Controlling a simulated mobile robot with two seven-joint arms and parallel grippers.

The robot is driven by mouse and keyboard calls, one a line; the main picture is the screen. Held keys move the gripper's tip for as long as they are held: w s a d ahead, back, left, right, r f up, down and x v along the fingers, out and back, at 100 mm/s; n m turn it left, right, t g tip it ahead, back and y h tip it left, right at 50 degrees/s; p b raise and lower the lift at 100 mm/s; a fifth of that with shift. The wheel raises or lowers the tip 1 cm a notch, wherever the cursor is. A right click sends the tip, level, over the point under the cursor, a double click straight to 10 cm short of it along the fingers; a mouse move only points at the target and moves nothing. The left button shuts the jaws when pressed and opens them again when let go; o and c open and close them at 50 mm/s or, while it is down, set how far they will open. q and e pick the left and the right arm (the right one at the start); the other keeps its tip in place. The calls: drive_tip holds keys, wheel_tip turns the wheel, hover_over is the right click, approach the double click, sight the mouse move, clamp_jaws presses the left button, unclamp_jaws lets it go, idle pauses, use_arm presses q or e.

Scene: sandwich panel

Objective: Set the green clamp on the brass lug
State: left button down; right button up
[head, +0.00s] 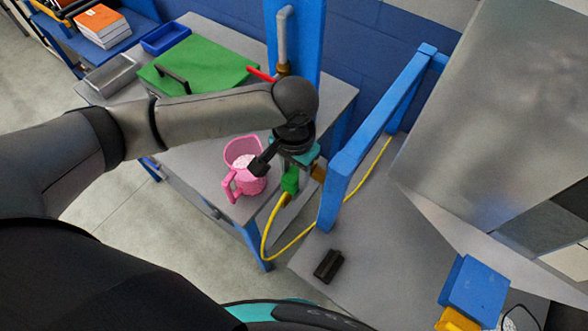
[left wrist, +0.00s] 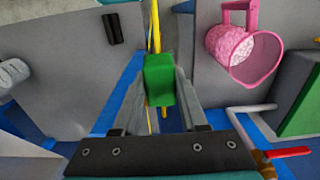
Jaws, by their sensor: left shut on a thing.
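The green clamp (head: 290,180) is at the end of a yellow cable (head: 265,235), above the near right edge of the grey table. My left gripper (head: 275,170) is over it, partly hidden behind its own wrist. In the left wrist view, the green clamp (left wrist: 158,82) sits between the two fingertips of my left gripper (left wrist: 160,95), which is shut on it. A small brass-coloured piece (head: 319,172) shows just right of the gripper; I cannot tell for sure that it is the brass lug. My right gripper is not in view.
A pink mug (head: 243,165) with white contents stands close left of the gripper. A green case (head: 205,62), blue tray (head: 165,38) and red-handled valve (head: 262,75) are behind. A blue frame (head: 365,140) rises at right. A black block (head: 328,265) lies on a grey surface.

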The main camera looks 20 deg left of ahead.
sight(295, 174)
use_arm(q)
drive_tip(key=shift+f, duration=0.6)
idle(0.7)
drive_tip(key=shift+c, duration=1.8)
unclamp_jaws()
wheel_tip(295, 174, up, 15)
drive_tip(key=p, duration=0.1)
drive_tip(key=shift+d, duration=0.1)
